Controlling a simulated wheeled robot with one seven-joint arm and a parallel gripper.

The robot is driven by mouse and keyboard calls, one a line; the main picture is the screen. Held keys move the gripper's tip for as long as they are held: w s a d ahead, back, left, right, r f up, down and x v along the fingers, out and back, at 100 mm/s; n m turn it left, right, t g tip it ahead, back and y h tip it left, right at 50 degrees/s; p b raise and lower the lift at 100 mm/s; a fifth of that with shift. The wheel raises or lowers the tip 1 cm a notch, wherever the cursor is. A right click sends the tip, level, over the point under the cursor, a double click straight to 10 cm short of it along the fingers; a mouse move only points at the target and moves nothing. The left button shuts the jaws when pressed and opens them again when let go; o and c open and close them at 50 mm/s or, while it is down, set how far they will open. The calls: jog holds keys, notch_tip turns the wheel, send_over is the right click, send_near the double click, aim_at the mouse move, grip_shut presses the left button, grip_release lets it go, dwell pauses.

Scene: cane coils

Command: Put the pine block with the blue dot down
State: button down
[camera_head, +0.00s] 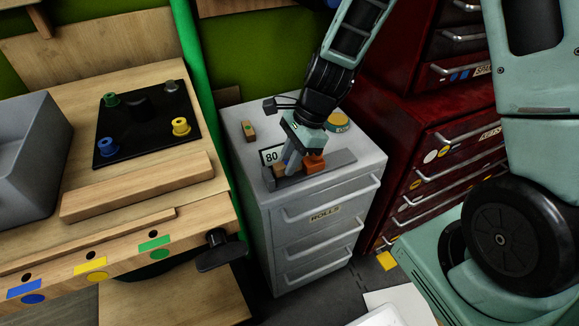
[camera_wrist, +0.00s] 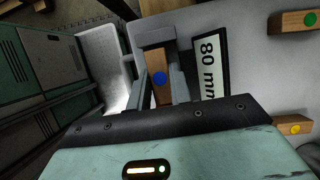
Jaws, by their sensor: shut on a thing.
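The pine block with the blue dot (camera_wrist: 160,92) is between the two fingers of my gripper (camera_wrist: 162,92) in the wrist view, blue dot facing the camera. My gripper is shut on it. In the head view my gripper (camera_head: 296,165) points down at the grey bar-like fixture (camera_head: 340,160) on the grey cabinet. A bit of the block (camera_head: 280,168) shows there, partly hidden by the fingers. A grey U-shaped frame (camera_wrist: 155,35) lies just past the block's far end in the wrist view. I cannot tell whether the block touches the surface below.
An "80 mm" label (camera_wrist: 207,68) lies beside the gripper. Pine blocks with a green dot (camera_wrist: 295,21) and a yellow dot (camera_wrist: 292,125) stand apart. A yellow-topped round thing (camera_head: 338,121) stands behind on the cabinet (camera_head: 370,152).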

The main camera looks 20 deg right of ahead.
aim_at(307, 162)
jog(key=shift+f, duration=0.9)
jog(key=shift+f, duration=0.1)
jog(key=c, duration=1.3)
grip_release()
jog(key=shift+o, duration=0.2)
jog(key=p+v, duration=0.3)
jog(key=v, duration=0.9)
jog(key=s+a+r+n+h, duration=0.1)
jog(key=s+a+r+n, duration=0.1)
jog(key=s+n, duration=0.4)
jog(key=s+a+r+n+h, duration=0.1)
jog(key=s+a+n, duration=0.4)
jog(key=n, duration=0.6)
jog(key=s+a+r+n+h, duration=0.1)
jog(key=s+a+r+n, duration=0.2)
jog(key=s+n, duration=0.5)
jog(key=shift+s+a+r+n+h, duration=0.35)
jog(key=shift+s+r+n+h, duration=0.05)
jog(key=shift+s+r, duration=0.1)
